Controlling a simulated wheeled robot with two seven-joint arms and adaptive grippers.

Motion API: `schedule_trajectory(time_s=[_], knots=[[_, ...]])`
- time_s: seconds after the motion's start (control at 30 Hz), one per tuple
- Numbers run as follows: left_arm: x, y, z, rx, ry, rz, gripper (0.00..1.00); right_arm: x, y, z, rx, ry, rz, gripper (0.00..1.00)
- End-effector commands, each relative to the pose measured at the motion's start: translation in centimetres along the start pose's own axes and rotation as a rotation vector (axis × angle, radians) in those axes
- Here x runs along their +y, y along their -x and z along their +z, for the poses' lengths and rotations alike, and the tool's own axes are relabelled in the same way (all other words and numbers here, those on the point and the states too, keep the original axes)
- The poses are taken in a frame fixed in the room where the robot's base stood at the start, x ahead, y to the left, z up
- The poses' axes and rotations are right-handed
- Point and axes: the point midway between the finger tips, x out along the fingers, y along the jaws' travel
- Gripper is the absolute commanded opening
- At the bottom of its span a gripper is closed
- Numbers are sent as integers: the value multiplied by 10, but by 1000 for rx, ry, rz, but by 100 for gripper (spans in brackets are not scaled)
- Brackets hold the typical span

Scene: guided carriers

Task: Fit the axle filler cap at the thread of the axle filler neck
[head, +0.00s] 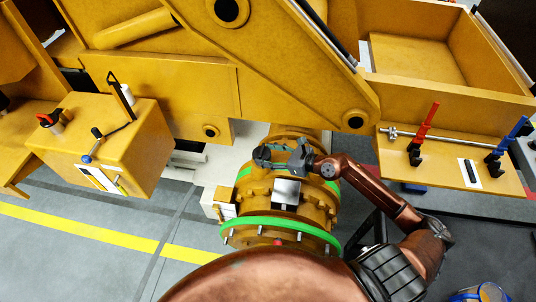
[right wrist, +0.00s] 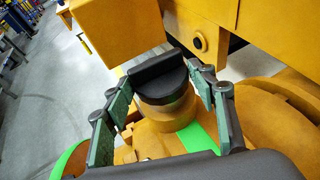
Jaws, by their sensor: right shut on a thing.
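The axle filler cap (right wrist: 158,72) is black, with a raised grip bar across its top. In the right wrist view it sits between the green-padded fingers of my right gripper (right wrist: 168,98), which is shut on it. The axle filler neck (right wrist: 168,108) is a round yellow stub directly below the cap. The cap looks in line with the neck and close against it, but I cannot tell whether the threads are engaged. My left gripper is out of view.
The yellow axle (head: 318,212) carries green rings (head: 282,226). A large yellow frame (head: 185,92) rises behind it. A yellow box (head: 145,145) with levers stands left. A yellow shelf (head: 450,165) with red and blue handled clamps is at right.

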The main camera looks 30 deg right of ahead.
Motion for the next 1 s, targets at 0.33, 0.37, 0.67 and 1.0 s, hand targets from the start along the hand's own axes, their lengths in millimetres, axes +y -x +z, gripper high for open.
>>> schedule_trajectory(time_s=[0.33, 0.37, 0.67, 1.0], knots=[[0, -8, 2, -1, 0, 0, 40, 0, -4, -9, 0, -1, 0, 28], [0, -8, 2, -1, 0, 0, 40, 0, -4, -10, 0, -1, 0, 28], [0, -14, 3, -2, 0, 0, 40, 0, -7, -16, 0, -1, 0, 28], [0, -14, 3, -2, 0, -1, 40, 1, -7, -17, 1, -2, 1, 60]])
